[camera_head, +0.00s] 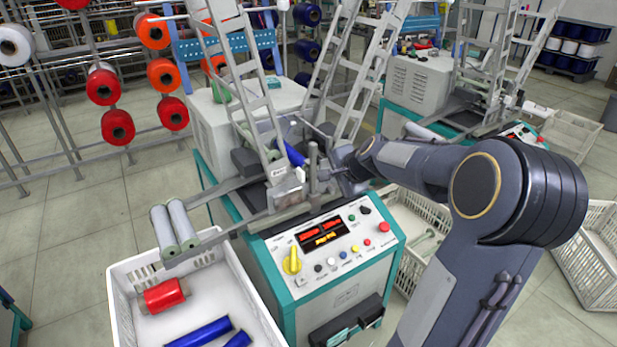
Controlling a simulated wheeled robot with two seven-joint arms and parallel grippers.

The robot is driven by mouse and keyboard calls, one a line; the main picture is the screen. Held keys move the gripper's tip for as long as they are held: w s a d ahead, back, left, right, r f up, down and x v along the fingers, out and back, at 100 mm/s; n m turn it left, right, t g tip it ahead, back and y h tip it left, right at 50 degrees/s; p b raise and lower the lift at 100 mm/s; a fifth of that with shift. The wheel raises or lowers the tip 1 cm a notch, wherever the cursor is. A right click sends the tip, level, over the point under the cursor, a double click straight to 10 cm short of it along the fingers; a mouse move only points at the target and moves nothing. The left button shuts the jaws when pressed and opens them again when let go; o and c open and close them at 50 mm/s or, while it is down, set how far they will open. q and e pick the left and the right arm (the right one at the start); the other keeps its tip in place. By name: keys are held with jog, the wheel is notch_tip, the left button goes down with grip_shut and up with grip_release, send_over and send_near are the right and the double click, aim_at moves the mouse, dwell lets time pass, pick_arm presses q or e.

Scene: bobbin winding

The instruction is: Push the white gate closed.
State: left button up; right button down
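The winding machine (345,262) stands in the middle of the view. Above it rise two pale, ladder-shaped frames. The left frame (258,104) leans to the left and the right frame (371,85) leans to the right, so they spread apart towards the top. I cannot tell for certain which is the white gate. My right arm comes in from the right, and its gripper (318,180) is low between the frames, near the blue bobbin (292,152). Its fingers are small and partly hidden among the machine parts, so their opening and any contact are unclear. My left gripper is not in view.
A white crate (118,300) at front left holds a red bobbin (163,295) and blue ones. Two grey rollers (182,222) stick out above it. A control panel (330,245) faces me. A second machine (418,82) and more crates stand right.

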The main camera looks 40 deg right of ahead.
aim_at(303, 172)
jog(key=shift+w+r+p+x, duration=0.2)
jog(key=shift+w+r+x, duration=0.15)
jog(key=shift+x, duration=1.55)
jog(key=shift+w+r+p+x, duration=0.2)
jog(key=shift+w+r+x, duration=0.1)
jog(key=shift+x, duration=1.65)
jog(key=shift+w+r+p+x, duration=0.25)
jog(key=shift+r+x, duration=0.1)
jog(key=shift+x, duration=1.55)
jog(key=shift+w+d, duration=0.1)
jog(key=shift+d, duration=0.05)
jog(key=shift+w+r+p, duration=0.15)
jog(key=shift+w+p, duration=0.5)
jog(key=shift+w, duration=0.3)
jog(key=shift+w+d, duration=0.1)
jog(key=shift+w, duration=0.2)
